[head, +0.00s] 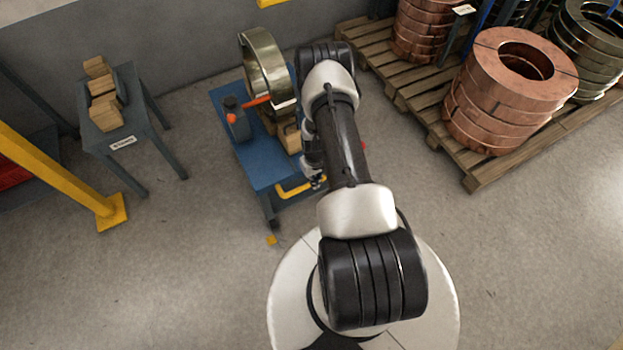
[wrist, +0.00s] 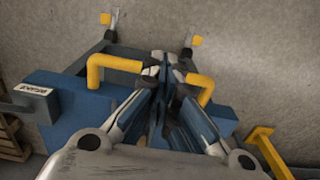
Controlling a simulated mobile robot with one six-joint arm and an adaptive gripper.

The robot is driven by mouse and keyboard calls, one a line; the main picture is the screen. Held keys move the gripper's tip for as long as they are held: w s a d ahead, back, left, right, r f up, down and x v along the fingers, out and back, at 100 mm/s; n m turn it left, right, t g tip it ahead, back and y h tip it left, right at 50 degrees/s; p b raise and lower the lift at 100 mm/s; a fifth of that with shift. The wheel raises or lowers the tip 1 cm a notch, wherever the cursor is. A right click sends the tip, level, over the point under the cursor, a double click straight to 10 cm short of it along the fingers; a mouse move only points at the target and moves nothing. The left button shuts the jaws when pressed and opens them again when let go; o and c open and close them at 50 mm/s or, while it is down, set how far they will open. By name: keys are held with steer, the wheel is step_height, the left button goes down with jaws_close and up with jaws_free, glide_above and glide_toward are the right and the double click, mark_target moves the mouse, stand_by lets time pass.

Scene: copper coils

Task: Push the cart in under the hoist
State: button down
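The blue cart (head: 260,166) stands on the concrete floor left of my arm. It carries an upright metal coil (head: 265,65), wooden blocks and a grey clamp-like part (head: 236,122) with an orange handle. Its yellow push handle (head: 295,190) is at the end nearest me and also shows in the wrist view (wrist: 118,63). My gripper (wrist: 166,72) has its fingertips close together over the middle of this handle and hides that stretch. I cannot tell whether they touch it. In the head view my arm hides most of the gripper. The hoist cannot be identified with certainty.
A yellow post with a foot (head: 110,212) stands at left, beside a small grey stand (head: 145,125) bearing wooden blocks. A pallet (head: 473,180) with copper coils (head: 510,85) is at right. The wall runs behind the cart.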

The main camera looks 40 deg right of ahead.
step_height(320, 180, down, 12)
steer(key=b, duration=0.7)
steer(key=shift+f+b, duration=0.15)
steer(key=shift+b, duration=0.15)
steer(key=shift+w, duration=0.1)
